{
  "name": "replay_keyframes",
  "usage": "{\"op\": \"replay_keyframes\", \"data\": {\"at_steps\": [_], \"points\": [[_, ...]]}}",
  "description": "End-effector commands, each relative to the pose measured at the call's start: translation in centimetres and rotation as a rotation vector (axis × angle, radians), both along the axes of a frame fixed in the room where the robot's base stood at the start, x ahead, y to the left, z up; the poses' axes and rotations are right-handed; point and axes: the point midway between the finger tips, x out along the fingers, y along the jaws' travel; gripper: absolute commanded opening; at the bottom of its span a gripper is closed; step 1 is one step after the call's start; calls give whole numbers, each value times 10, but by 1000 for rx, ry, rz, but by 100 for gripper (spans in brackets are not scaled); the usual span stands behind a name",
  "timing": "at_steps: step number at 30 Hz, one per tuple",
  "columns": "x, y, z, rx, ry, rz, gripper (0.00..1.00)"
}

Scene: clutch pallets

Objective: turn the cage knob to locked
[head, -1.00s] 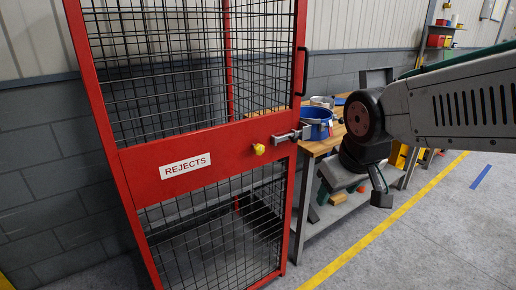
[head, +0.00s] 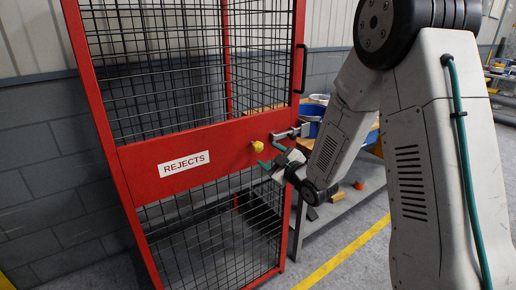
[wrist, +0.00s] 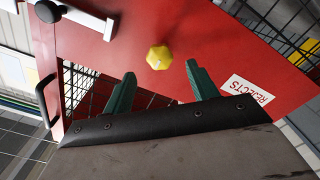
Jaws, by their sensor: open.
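The yellow cage knob (head: 257,146) sits on the red middle panel of the cage door, right of the REJECTS sign (head: 184,164). In the wrist view the knob (wrist: 159,57) shows a pale mark on its face. My gripper (head: 270,156) is close to the knob, a little below and right of it in the head view. Its two green fingers (wrist: 157,80) are spread apart and empty, and the knob appears beyond the tips, roughly between them. I see no contact. The knob's lock setting cannot be read.
A metal slide bolt (head: 290,133) is on the door edge just right of the knob, close to my gripper. A black door handle (head: 300,68) stands above it. A workbench with a blue bin (head: 312,128) is behind my arm.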

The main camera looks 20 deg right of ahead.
Motion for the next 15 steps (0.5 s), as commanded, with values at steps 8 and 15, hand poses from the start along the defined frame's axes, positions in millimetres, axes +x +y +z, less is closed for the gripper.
{"op": "replay_keyframes", "data": {"at_steps": [8,15], "points": [[42,14,0,2,-2,2,58],[65,22,0,2,0,-1,58]]}}
